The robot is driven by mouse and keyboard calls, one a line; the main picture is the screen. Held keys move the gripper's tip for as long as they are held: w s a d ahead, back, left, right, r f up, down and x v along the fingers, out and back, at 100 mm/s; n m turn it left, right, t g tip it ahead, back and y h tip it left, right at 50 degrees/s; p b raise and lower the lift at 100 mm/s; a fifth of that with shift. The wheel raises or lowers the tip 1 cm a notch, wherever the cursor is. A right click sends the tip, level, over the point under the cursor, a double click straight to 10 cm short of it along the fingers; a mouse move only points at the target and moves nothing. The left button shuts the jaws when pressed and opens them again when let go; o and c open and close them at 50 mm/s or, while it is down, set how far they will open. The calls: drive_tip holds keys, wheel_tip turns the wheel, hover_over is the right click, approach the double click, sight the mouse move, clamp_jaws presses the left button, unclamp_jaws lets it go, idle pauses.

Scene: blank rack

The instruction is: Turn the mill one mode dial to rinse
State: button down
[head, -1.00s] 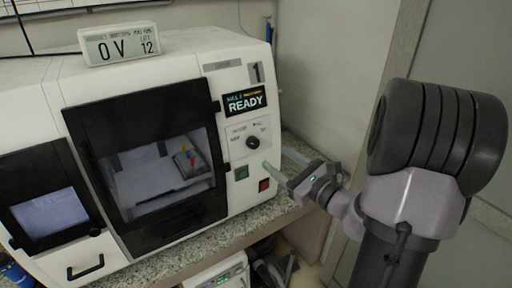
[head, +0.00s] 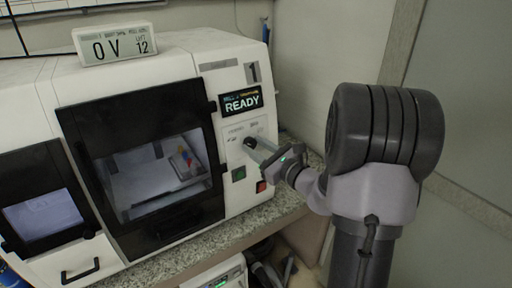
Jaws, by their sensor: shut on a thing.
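Mill one is the white machine (head: 205,68) with a "1" and a lit READY display (head: 240,102) at its upper right. Its black mode dial (head: 250,143) sits on the white panel below the display. The small labels around the dial are too blurred to read, so I cannot tell which mode it points to. My gripper (head: 257,148) reaches in from the right, its fingertips closed around the dial. The fingers hide part of the dial.
A green button (head: 239,174) and a red button (head: 261,186) sit just below the dial, close under my gripper. The mill's dark windowed door (head: 148,215) is shut at left. A display box (head: 115,45) stands on top. The granite counter (head: 258,222) runs beneath.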

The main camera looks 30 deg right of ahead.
drive_tip(key=shift+m, duration=0.3)
drive_tip(key=m+h+p, duration=0.1)
drive_tip(key=m+p, duration=0.1)
drive_tip(key=m, duration=0.1)
drive_tip(key=shift+t+p, duration=0.3)
drive_tip(key=shift+p, duration=0.05)
drive_tip(key=m+h+p, duration=0.1)
drive_tip(key=m+p, duration=0.3)
drive_tip(key=m, duration=0.1)
drive_tip(key=shift+a+r+m, duration=0.1)
drive_tip(key=shift+m, duration=0.3)
drive_tip(key=m+h+p, duration=0.1)
drive_tip(key=m+p, duration=0.5)
drive_tip(key=shift+a+h, duration=0.1)
drive_tip(key=shift+h, duration=0.3)
drive_tip(key=m+p, duration=0.2)
drive_tip(key=shift+m+h+p, duration=0.3)
drive_tip(key=shift+m+p, duration=0.05)
drive_tip(key=shift+m, duration=0.05)
drive_tip(key=shift+f, duration=0.2)
drive_tip(key=c, duration=1)
unclamp_jaws()
